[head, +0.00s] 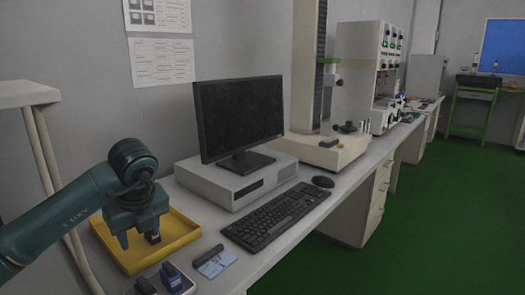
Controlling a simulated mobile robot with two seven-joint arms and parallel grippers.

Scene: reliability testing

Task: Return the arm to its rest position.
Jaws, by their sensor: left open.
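My left arm comes in from the left edge. Its teal gripper (139,236) points down over the yellow tray (185,238) on the bench, with its fingers spread apart. A small dark object (153,239) shows in the tray close by the right-hand finger; I cannot tell whether they touch. The gripper hides part of the tray. My right gripper is not in view.
Small dark and blue devices (172,276) and a blue card (215,262) lie in front of the tray. A monitor (238,115) on a white case (225,185), a keyboard (275,215) and a mouse (323,181) stand to the right. Green floor (440,220) is clear.

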